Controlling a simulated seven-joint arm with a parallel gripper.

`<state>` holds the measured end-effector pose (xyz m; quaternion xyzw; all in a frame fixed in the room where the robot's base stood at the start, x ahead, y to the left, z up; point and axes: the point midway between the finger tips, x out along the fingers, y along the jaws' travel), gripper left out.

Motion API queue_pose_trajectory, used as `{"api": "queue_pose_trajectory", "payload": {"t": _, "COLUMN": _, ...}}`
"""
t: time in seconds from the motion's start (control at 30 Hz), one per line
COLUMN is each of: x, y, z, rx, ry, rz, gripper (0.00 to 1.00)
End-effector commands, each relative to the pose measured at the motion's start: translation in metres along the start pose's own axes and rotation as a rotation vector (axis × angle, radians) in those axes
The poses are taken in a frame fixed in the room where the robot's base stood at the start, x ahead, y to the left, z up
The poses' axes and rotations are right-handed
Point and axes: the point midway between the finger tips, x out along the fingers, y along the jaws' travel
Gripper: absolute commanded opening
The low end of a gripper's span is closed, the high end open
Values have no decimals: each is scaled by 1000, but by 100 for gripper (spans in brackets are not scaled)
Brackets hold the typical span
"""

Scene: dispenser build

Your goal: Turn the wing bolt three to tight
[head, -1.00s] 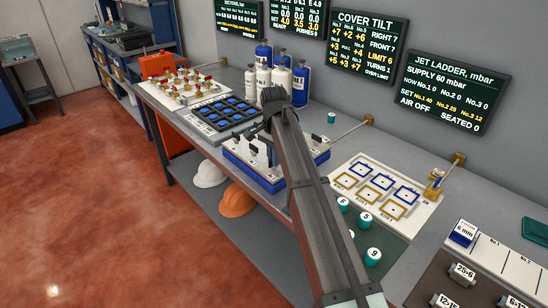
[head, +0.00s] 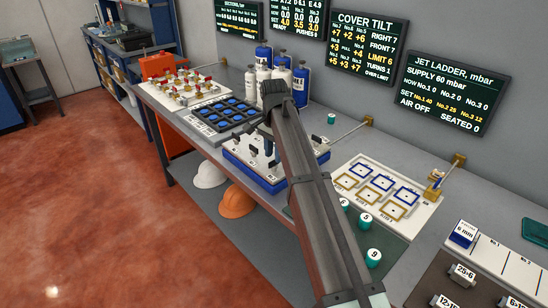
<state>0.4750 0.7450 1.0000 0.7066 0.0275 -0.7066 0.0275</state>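The blue-and-white unit with the wing bolts (head: 248,173) stands on the bench, partly behind my arm. Dark wing-shaped bolt heads stick up from its top; one dark head (head: 237,142) shows at its left. I cannot read which one is number three. My gripper (head: 269,146) points down over the middle of the unit, below the dark end of my arm. Its fingers are small and partly hidden, so I cannot tell whether they are open, shut or touching a bolt. The COVER TILT screen (head: 366,48) reads RIGHT 7, FRONT 7, LIMIT 6, TURNS 1 and an over-limit line.
White and blue bottles (head: 281,80) stand close behind the unit. A dark tray with blue cells (head: 222,118) lies to its left. A white board with blue and gold frames (head: 385,190) lies to its right, with teal numbered pieces (head: 365,222) in front. A small teal cylinder (head: 331,118) stands behind.

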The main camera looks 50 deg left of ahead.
Motion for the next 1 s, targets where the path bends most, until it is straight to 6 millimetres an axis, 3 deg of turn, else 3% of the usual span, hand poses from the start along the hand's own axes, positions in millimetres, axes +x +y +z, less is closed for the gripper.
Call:
{"api": "queue_pose_trajectory", "payload": {"t": 0.3, "x": -64, "y": -1, "z": -1, "rx": 0, "ry": 1, "rz": -2, "gripper": 35}}
{"api": "queue_pose_trajectory", "payload": {"t": 0.5, "x": -94, "y": -1, "z": -1, "rx": 0, "ry": 1, "rz": -1, "gripper": 35}}
{"api": "queue_pose_trajectory", "payload": {"t": 0.7, "x": -110, "y": 0, "z": 0, "rx": 0, "ry": 0, "rz": 0, "gripper": 35}}
{"api": "queue_pose_trajectory", "payload": {"t": 1.0, "x": -114, "y": 0, "z": 0, "rx": 0, "ry": 0, "rz": 0, "gripper": 35}}
